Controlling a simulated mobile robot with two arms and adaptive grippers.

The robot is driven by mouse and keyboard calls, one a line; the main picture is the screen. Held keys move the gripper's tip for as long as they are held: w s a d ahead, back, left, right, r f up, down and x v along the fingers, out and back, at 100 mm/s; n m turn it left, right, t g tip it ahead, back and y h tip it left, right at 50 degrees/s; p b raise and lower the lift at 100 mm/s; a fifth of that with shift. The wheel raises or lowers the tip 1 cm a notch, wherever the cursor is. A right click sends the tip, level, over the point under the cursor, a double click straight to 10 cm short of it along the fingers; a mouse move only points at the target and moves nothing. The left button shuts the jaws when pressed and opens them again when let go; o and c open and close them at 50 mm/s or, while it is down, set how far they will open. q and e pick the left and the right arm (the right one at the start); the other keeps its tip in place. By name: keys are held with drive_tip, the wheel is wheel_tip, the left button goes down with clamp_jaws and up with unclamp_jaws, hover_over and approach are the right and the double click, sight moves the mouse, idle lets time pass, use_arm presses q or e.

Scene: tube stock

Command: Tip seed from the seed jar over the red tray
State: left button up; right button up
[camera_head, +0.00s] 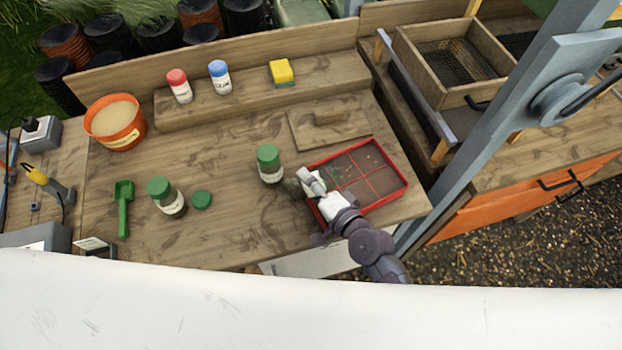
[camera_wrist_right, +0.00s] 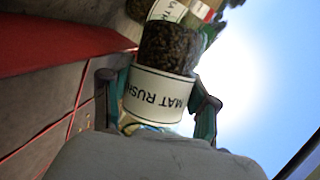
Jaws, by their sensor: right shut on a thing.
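My right gripper (camera_head: 318,190) is shut on a clear seed jar (camera_head: 292,187) at the left edge of the red tray (camera_head: 405,185). The jar looks tilted, with dark seed inside; its mouth cannot be made out. In the right wrist view the fingers (camera_wrist_right: 155,100) stand either side of the jar's white label (camera_wrist_right: 157,92), which reads "MAT RUSH". Dark seed (camera_wrist_right: 170,48) shows beyond the label. My left gripper is not in view.
Green-lidded jars stand close left of the held jar (camera_head: 269,165) and farther left (camera_head: 166,197). A loose green lid (camera_head: 201,199), green scoop (camera_head: 123,207) and orange tub (camera_head: 115,122) lie left. A wooden tamper (camera_head: 330,125) lies behind the tray.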

drive_tip(key=shift+f+b, duration=0.2)
drive_tip(key=shift+b, duration=0.55)
drive_tip(key=shift+m+y+b, duration=0.3)
drive_tip(key=shift+m+b, duration=0.3)
drive_tip(key=shift+b, duration=0.1)
drive_tip(key=shift+r, duration=0.2)
drive_tip(key=shift+r, duration=0.1)
drive_tip(key=shift+r+p, duration=0.15)
drive_tip(key=shift+p, duration=0.35)
drive_tip(key=shift+n+p, duration=0.4)
drive_tip(key=shift+p, duration=0.6)
drive_tip(key=shift+f, duration=0.2)
